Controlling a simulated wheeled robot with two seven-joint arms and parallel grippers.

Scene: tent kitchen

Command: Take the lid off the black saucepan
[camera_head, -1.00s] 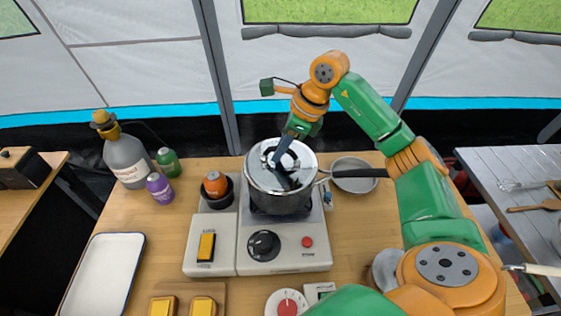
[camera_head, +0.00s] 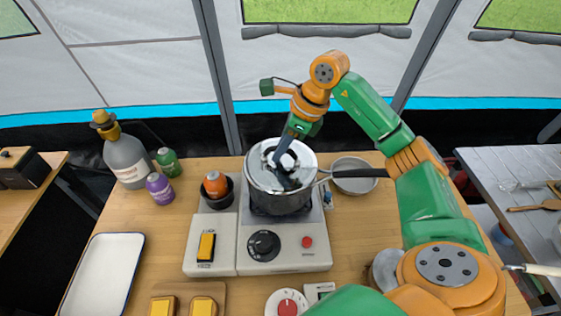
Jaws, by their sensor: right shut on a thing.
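The black saucepan (camera_head: 281,204) stands on the burner of a white camp stove, its long dark handle (camera_head: 360,173) pointing right. The shiny lid (camera_head: 262,176) sits on top of the saucepan, and I see no clear gap at the rim. My right gripper (camera_head: 284,175) points down over the middle of the lid and is shut on what looks like the lid's knob. The knob itself is hidden by the fingers. My left gripper is not in view.
The stove (camera_head: 285,258) has a knob and a red button in front. A white tray (camera_head: 103,272) lies at the left, with bare table between.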

